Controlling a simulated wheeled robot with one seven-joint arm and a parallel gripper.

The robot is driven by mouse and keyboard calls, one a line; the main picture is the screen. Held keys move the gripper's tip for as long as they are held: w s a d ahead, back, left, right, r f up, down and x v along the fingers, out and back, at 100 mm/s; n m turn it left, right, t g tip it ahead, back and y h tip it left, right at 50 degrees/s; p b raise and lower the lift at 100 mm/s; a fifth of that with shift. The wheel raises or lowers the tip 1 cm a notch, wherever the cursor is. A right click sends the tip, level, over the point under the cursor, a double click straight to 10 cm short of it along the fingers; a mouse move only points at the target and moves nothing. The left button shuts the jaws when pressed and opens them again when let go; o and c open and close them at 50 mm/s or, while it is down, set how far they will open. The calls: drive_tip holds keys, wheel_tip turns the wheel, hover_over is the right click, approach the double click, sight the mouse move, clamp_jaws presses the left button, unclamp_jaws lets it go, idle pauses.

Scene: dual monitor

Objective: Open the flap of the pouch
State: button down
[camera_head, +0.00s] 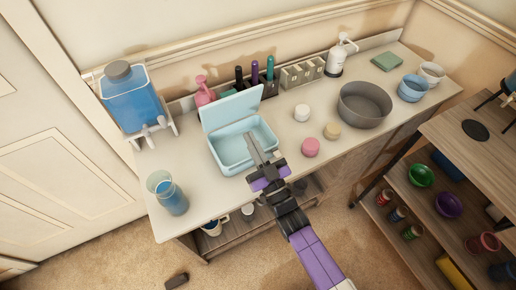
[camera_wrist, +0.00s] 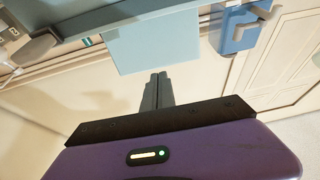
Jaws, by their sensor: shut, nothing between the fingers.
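The pouch is a light blue open-topped box (camera_head: 232,157) on the left half of the counter, in the head view. Its flap (camera_head: 231,107) stands up and leans back along the far edge, so the inside shows. My gripper (camera_head: 250,138) reaches in from the front right, its fingertips over the right part of the pouch opening. I cannot tell whether it touches the pouch. In the wrist view my gripper (camera_wrist: 158,77) has its two fingers together and empty. A flat light blue panel beyond the fingertips there looks like the flap (camera_wrist: 152,43).
On the counter (camera_head: 290,131), a blue tank (camera_head: 131,103) and a glass of blue liquid (camera_head: 172,198) stand left. A pink bottle (camera_head: 204,92) and pens stand behind. Small round jars (camera_head: 310,147) and a grey bowl (camera_head: 364,105) stand right. Shelves (camera_head: 405,190) are at far right.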

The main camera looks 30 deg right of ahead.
sight(231, 102)
drive_tip(key=p+x, duration=0.1)
drive_tip(key=x, duration=0.7)
drive_tip(key=shift+w+r+p, duration=0.2)
drive_tip(key=shift+r+p, duration=0.2)
drive_tip(key=shift+p, duration=0.4)
drive_tip(key=shift+w+r+g+p, duration=0.35)
drive_tip(key=shift+w+g+p, duration=0.3)
drive_tip(key=shift+p, duration=0.25)
drive_tip(key=shift+w+f+b, duration=0.15)
drive_tip(key=shift+w+b, duration=0.4)
drive_tip(key=shift+b, duration=0.25)
drive_tip(key=shift+w, duration=0.15)
